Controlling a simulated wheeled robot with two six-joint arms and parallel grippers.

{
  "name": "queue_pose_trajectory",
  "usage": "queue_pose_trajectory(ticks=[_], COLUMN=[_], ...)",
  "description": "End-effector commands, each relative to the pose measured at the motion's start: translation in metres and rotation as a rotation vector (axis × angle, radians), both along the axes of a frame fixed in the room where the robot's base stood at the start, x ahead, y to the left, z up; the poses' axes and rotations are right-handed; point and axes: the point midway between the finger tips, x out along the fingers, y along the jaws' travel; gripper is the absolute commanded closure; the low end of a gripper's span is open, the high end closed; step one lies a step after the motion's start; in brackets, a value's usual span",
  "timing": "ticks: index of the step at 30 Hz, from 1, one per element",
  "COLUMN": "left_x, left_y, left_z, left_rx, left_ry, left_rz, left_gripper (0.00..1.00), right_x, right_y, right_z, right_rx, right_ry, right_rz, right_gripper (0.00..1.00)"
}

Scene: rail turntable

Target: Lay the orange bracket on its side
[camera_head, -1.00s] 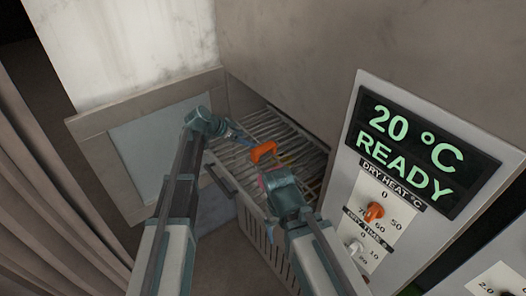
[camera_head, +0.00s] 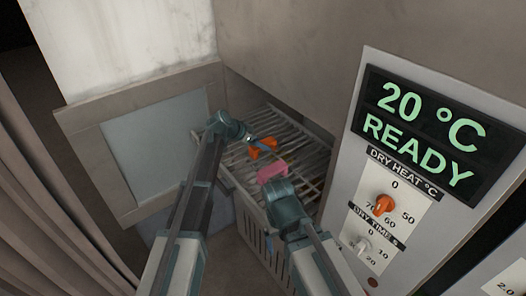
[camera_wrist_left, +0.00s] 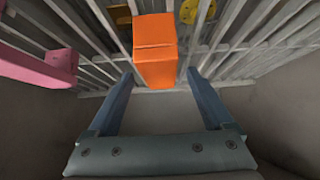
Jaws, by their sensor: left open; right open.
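The orange bracket (camera_head: 264,148) is on the wire rack in the head view. In the left wrist view the bracket (camera_wrist_left: 156,50) shows as an upright orange block, end toward me. My left gripper (camera_head: 262,143) is open at the bracket. In the left wrist view the tips of its blue fingers (camera_wrist_left: 159,76) lie on either side of the bracket's near end; I cannot tell if either touches. My right gripper (camera_head: 280,184) is lower, near a pink bracket-like piece (camera_head: 271,170); its fingers are hard to make out.
The pink piece (camera_wrist_left: 38,62) is at the left in the left wrist view, with a yellow piece (camera_wrist_left: 196,10) at the top. The wire rack (camera_head: 300,133) has open bars. A control panel (camera_head: 400,205) stands close on the right, and a pale door panel (camera_head: 150,150) on the left.

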Motion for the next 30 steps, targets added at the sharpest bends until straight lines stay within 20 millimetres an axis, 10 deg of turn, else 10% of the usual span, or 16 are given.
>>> queue_pose_trajectory(ticks=[12, 26, 30], left_x=[0.0096, 0.0096, 0.0096], left_y=[-0.0138, -0.0135, -0.0135], left_z=[-0.0175, -0.0175, -0.0175], left_rx=[0.000, 0.000, 0.000], left_ry=[0.000, 0.000, 0.000], left_rz=[0.000, 0.000, 0.000], left_gripper=[0.17, 1.00, 1.00], right_x=[0.0000, 0.0000, 0.0000], right_y=[0.0000, 0.0000, -0.0001], right_z=[-0.0175, -0.0175, -0.0175], right_rx=[-0.001, -0.001, -0.001], right_ry=[0.000, 0.000, 0.000], right_rz=[0.005, 0.004, 0.004], right_gripper=[0.15, 0.15, 0.15])
